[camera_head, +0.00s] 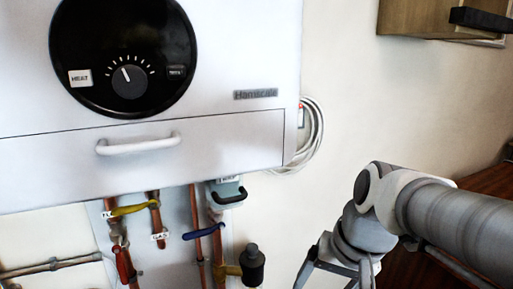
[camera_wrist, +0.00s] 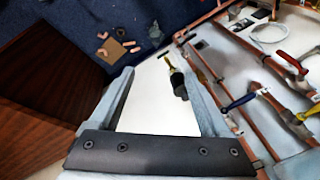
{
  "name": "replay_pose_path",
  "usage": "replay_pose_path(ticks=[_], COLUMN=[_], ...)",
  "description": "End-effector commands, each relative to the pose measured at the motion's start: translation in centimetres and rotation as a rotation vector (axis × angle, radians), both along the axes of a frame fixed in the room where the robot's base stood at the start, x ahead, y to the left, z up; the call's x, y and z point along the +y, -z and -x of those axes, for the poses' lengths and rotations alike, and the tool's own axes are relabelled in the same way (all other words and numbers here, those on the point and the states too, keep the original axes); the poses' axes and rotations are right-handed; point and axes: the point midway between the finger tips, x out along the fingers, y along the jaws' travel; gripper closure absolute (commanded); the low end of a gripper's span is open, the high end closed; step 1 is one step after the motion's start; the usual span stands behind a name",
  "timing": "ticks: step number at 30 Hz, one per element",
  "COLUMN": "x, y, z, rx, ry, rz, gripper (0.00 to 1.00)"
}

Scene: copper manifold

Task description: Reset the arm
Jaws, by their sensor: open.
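My gripper (camera_head: 340,268) is at the bottom of the head view, right of the pipework, with its lower end cut off. In the wrist view my gripper (camera_wrist: 158,60) is open, with nothing between its two pads. A black and brass fitting (camera_head: 252,264) stands left of it in the head view. My arm reaches in from the right.
A white boiler (camera_head: 230,150) hangs above copper pipes (camera_head: 196,235). The valve handles are yellow (camera_head: 135,209), blue (camera_head: 203,231) and red (camera_head: 122,264). A cable coil (camera_head: 312,135) hangs beside the boiler. A wooden cabinet (camera_head: 425,20) is upper right. Scraps (camera_wrist: 112,50) lie on the blue floor.

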Motion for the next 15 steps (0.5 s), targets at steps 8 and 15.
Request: replay_pose_path(ticks=[8,15], x=[-2.2,-3.2], y=[-1.3,-4.5], z=[4.1,5.6], rx=[-0.179,-0.255], ry=[-0.133,-0.192], rz=[0.178,0.259], gripper=[0.19,0.19])
